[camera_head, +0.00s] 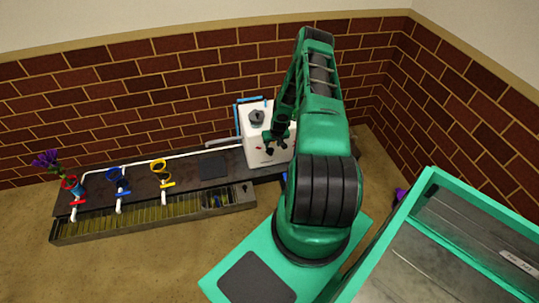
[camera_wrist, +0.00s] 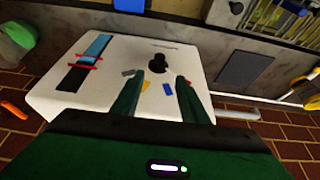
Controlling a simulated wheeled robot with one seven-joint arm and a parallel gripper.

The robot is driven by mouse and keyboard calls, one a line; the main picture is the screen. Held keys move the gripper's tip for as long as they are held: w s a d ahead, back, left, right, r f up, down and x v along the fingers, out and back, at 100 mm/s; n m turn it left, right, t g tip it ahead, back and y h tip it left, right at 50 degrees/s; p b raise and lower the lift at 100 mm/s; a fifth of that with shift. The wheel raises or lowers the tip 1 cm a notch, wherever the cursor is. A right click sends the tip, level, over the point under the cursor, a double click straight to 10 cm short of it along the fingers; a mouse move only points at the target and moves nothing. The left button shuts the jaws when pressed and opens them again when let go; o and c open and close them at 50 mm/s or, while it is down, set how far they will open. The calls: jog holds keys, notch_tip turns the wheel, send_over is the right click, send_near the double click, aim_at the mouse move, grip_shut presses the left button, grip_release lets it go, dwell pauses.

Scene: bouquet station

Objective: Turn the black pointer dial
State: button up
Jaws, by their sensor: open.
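The white box (camera_head: 254,154) stands at the right end of the dark bench. A dark dial (camera_head: 257,117) shows high on its face in the head view. In the wrist view a black knob (camera_wrist: 157,63) stands out from the white box face (camera_wrist: 90,102), just beyond and between my fingertips. I cannot tell whether it is the same dial; its pointer direction is unclear. My gripper (camera_wrist: 158,80) is open and empty, its two green fingers pointing at the box face. In the head view my gripper (camera_head: 269,145) is small and dark in front of the box.
Small coloured parts and a blue and black strip (camera_wrist: 90,60) with red bands lie on the box face. On the bench are a dark square pad (camera_head: 213,166), a yellow ring (camera_head: 158,166), a blue ring (camera_head: 117,174) and purple flowers (camera_head: 46,160). A brick wall stands behind.

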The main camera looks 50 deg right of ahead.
aim_at(271, 153)
jog(key=shift+s+x, duration=0.15)
jog(key=shift+x, duration=2.8)
jog(key=shift+s+x, duration=0.1)
jog(key=shift+x, duration=2.9)
jog(key=shift+a+f, duration=0.1)
